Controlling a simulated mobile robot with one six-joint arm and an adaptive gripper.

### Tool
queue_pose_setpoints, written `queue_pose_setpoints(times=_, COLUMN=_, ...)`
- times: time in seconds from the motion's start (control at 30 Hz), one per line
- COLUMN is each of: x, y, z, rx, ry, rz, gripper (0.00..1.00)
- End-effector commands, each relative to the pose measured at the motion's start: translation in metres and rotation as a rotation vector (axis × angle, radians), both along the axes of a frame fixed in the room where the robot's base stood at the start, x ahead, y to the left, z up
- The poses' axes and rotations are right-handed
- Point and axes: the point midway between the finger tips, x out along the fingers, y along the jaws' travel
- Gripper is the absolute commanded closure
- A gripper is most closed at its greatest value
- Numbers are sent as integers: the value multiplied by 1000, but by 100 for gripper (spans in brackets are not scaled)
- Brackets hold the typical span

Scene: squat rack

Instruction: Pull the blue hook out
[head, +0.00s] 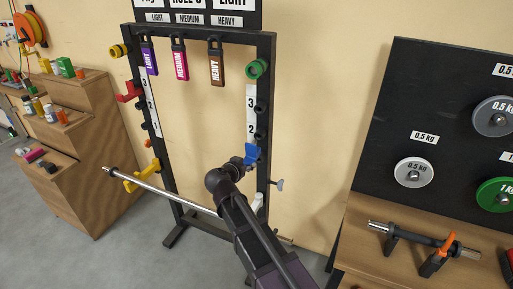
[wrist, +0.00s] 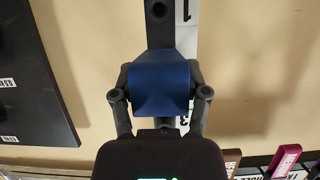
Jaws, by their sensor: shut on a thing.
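The blue hook (head: 251,153) is on the right upright of the black rack (head: 268,95), below the number 2 on its white strip. In the wrist view the blue hook (wrist: 160,85) sits between the two fingers of my gripper (wrist: 161,97), one on each side. My gripper (head: 243,162) is shut on it. The hook lies against the dark upright (wrist: 158,25); how far its peg sits in the hole is hidden.
A metal bar (head: 165,190) slants from a yellow hook (head: 140,178) on the left upright towards my arm. Coloured bands (head: 180,62) hang above. A plate board (head: 440,130) and wooden bench (head: 425,235) stand to the right. A wooden stand (head: 95,170) is left.

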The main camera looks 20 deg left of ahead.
Motion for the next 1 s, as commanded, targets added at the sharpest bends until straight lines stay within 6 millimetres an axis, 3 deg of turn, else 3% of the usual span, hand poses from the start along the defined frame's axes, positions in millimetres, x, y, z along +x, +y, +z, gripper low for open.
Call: queue_pose_setpoints(times=1.0, x=-35, y=2, z=-2, rx=-1, ry=-1, rz=-1, gripper=100)
